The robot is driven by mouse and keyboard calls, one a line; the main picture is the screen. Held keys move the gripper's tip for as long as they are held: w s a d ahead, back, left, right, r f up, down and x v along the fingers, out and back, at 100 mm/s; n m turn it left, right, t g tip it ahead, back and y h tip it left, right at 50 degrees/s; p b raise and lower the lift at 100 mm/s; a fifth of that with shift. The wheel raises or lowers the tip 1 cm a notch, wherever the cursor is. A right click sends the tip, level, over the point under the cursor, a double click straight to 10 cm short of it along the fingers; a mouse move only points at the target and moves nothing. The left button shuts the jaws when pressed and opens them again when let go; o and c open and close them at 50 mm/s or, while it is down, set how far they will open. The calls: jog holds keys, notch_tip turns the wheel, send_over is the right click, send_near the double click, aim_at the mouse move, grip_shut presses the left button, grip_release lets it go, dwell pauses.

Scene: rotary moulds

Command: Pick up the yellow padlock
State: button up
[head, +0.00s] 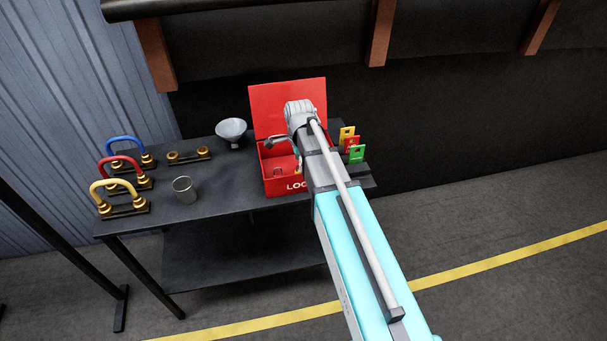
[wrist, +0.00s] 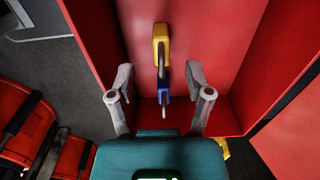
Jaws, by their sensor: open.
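The yellow padlock (wrist: 161,33) lies inside the open red box (head: 290,187), with its shackle pointing toward my gripper in the wrist view. My gripper (wrist: 160,76) is open, its two fingers spread to the left and right. The yellow padlock shows between and beyond the fingertips; nothing is held. A blue padlock (wrist: 164,90) lies just below the yellow one in the wrist view, between the fingers. In the head view my gripper (head: 285,147) is over the box, and my arm covers the box's right part; the yellow padlock cannot be made out there.
The box lid (head: 272,102) stands open at the back. Yellow, red and green tags (head: 356,153) stand right of the box. On the dark table (head: 225,192) are blue, red and yellow handles (head: 105,187) on the left, a metal cup (head: 184,190) and a grey funnel-like bowl (head: 231,130).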

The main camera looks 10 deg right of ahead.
jog(key=shift+f, duration=0.15)
jog(key=shift+w+d+f+b, duration=0.1)
jog(key=shift+d+f+b, duration=0.05)
jog(key=shift+f+b, duration=2.4)
jog(key=shift+r, duration=0.1)
grip_shut()
